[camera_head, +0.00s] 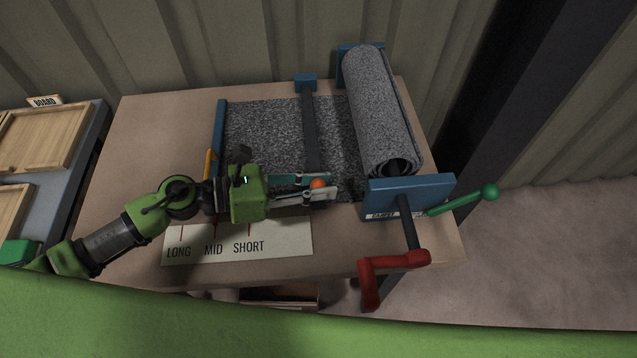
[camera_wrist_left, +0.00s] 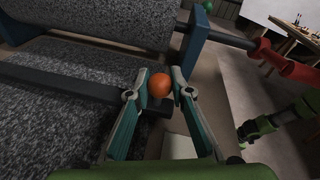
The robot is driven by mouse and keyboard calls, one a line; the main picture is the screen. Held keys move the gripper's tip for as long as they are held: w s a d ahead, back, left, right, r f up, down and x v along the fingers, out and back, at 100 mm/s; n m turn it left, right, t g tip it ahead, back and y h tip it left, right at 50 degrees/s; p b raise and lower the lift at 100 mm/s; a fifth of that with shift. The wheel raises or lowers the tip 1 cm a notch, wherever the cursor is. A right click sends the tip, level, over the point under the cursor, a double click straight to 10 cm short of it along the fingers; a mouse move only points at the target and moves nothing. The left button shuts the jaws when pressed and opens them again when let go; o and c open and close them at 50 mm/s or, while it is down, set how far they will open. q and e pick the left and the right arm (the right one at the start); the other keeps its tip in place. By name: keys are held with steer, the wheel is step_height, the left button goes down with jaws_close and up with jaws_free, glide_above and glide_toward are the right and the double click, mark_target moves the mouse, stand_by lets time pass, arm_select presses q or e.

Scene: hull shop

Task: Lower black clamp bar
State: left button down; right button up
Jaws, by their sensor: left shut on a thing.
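The black clamp bar (camera_head: 310,135) lies across the grey speckled carpet (camera_head: 265,135), running from a blue block at the back toward the front. In the left wrist view the bar (camera_wrist_left: 60,80) ends near an orange ball knob (camera_wrist_left: 160,85). My left gripper (camera_head: 318,188) is shut on the orange knob, which sits between its fingertips. Whether the bar touches the carpet along its whole length I cannot tell.
The carpet roll (camera_head: 380,110) stands at the right in blue brackets, with a green lever (camera_head: 465,202) and a red crank (camera_head: 395,262) beside it. A LONG, MID, SHORT card (camera_head: 238,243) lies at the front. Wooden boards (camera_head: 42,138) are at the left.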

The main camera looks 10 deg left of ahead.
arm_select(q)
steer(key=c, duration=1.8)
jaws_free()
steer(key=shift+s+a, duration=0.1)
steer(key=shift+a, duration=0.2)
steer(key=v, duration=1.1)
steer(key=shift+a+r, duration=0.15)
steer(key=shift+a, duration=0.05)
